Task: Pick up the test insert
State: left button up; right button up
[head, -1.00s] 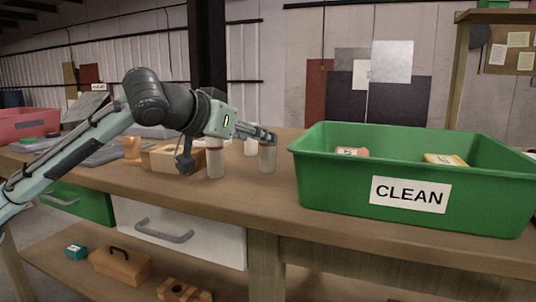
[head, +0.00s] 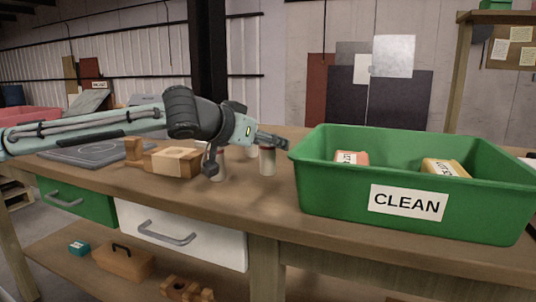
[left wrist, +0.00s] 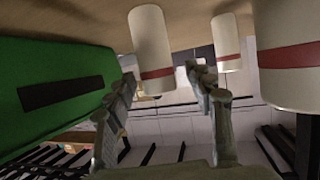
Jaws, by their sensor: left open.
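Three white cylinders with a red band stand on the workbench; I cannot tell which thing is the test insert. In the head view one cylinder (head: 268,162) is beside the green bin, another (head: 252,152) is behind it, and a third (head: 219,166) is partly hidden by my wrist. My left gripper (head: 286,143) is open, above and close to the front cylinder, near the bin's left rim. In the left wrist view its fingers (left wrist: 163,82) are apart, and cylinders show at the centre (left wrist: 151,45), behind (left wrist: 228,45) and at the right (left wrist: 288,50).
The green CLEAN bin (head: 330,197) holds a red labelled block (head: 351,158) and a yellow labelled block (head: 444,168). A wooden block (head: 172,162) and a grey flat plate (head: 85,153) lie left on the workbench (head: 150,186). The bench front strip is clear.

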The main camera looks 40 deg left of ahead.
pick_arm(q)
jog(key=shift+w, duration=0.1)
grip_shut()
dwell(0.4)
jog(key=shift+r, duration=0.15)
